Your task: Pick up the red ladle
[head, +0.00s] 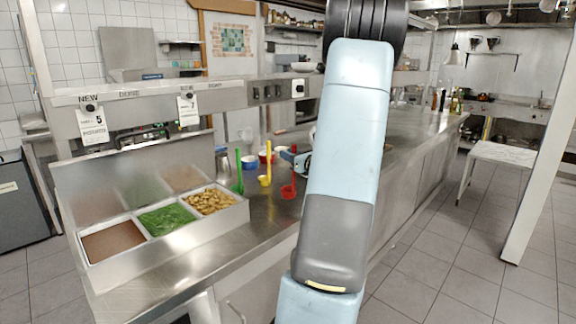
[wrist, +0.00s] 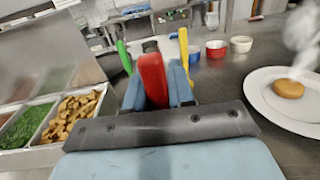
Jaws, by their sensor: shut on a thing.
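The red ladle (head: 288,191) is upright at the counter, its bowl low and its handle rising to my gripper (head: 297,161). I cannot tell whether its bowl touches the counter. In the wrist view, its red handle (wrist: 152,80) stands between the two blue fingers of my gripper (wrist: 157,88), which are shut on it. The ladle's bowl is hidden there. My arm covers much of the counter behind in the head view.
A yellow ladle (head: 266,165) and a green ladle (head: 239,172) stand close to the left. A food tray (head: 246,213) with several compartments is further left. A white plate (wrist: 258,97) with a round brown item is at right in the wrist view. Small bowls (wrist: 216,49) stand behind.

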